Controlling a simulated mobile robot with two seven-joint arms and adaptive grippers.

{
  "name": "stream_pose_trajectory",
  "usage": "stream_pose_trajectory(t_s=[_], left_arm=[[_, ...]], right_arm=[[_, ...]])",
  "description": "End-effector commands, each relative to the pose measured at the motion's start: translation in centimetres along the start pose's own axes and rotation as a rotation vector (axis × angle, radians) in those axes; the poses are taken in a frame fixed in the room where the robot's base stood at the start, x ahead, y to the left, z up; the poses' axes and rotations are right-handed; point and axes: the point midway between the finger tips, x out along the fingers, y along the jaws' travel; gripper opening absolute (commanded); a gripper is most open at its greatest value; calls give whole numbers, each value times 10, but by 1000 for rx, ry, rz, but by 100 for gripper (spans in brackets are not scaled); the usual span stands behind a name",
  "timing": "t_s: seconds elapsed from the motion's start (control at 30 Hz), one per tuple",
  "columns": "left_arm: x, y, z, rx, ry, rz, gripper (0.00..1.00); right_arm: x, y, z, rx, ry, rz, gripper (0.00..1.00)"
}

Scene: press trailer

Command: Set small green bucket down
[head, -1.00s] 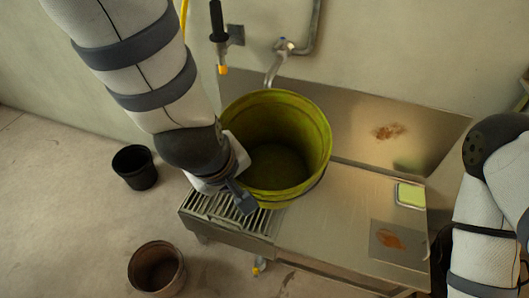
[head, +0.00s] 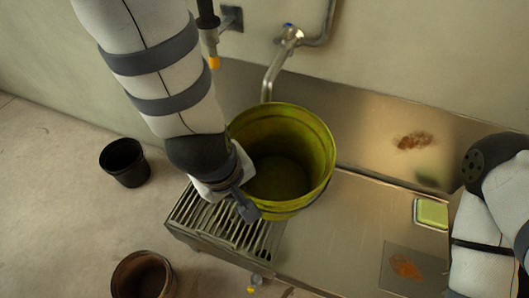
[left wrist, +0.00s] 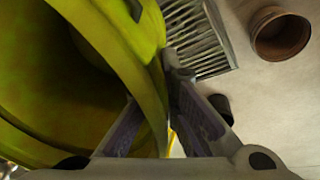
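The green bucket (head: 283,185) is upright over the steel counter beside the slatted drain, under the tap spout; I cannot tell whether its base touches the counter. It looks empty inside. My left gripper (head: 243,203) is at its near left rim. In the left wrist view, the bucket wall (left wrist: 125,50) runs between the two fingers of the left gripper (left wrist: 155,112), which are closed on it. My right arm shows at the right edge of the head view, but its gripper is out of view.
The steel counter (head: 330,235) has a slatted drain (head: 225,225) at its left end. A green sponge in a dish (head: 431,213) and a rust-coloured patch (head: 405,267) lie on the right. A tap (head: 275,70) stands behind. A black bucket (head: 124,163) and a brown bucket (head: 143,277) stand on the floor.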

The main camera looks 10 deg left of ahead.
Motion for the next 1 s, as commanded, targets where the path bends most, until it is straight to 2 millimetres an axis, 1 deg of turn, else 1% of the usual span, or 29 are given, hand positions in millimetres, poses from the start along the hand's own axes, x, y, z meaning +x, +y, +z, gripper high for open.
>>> stream_pose_trajectory(t_s=[0.03, 0.1, 0.2, 0.3, 0.37, 0.47, 0.7, 0.8, 0.83, 0.9, 1.0], left_arm=[[27, -12, 10, 1, -26, -29, 0], [50, -21, 18, 0, -48, -51, 0], [78, -33, 29, -2, -73, -77, 0], [94, -40, 35, -3, -87, -90, 0], [98, -41, 34, -4, -89, -92, 0], [110, -37, 20, -7, -88, -91, 0], [159, -20, -42, -6, -85, -90, 0], [189, -21, -54, -5, -91, -93, 0], [196, -20, -57, -5, -90, -92, 0], [208, -20, -65, -5, -89, -92, 0], [217, -18, -70, -5, -88, -90, 0]], right_arm=[[20, 0, 5, -1, -39, 2, 40], [37, 1, 8, -1, -70, 3, 40], [60, 1, 12, -3, -107, 5, 40], [72, 1, 13, -4, -127, 7, 40], [75, 1, 14, -4, -132, 7, 40], [79, 2, 14, -4, -137, 7, 40], [92, 2, 14, -4, -155, 8, 40], [101, 2, 14, -4, -166, 8, 40], [102, 2, 14, -4, -168, 8, 40], [105, 2, 14, -4, -172, 8, 40], [107, 2, 14, -4, -174, 8, 40]])
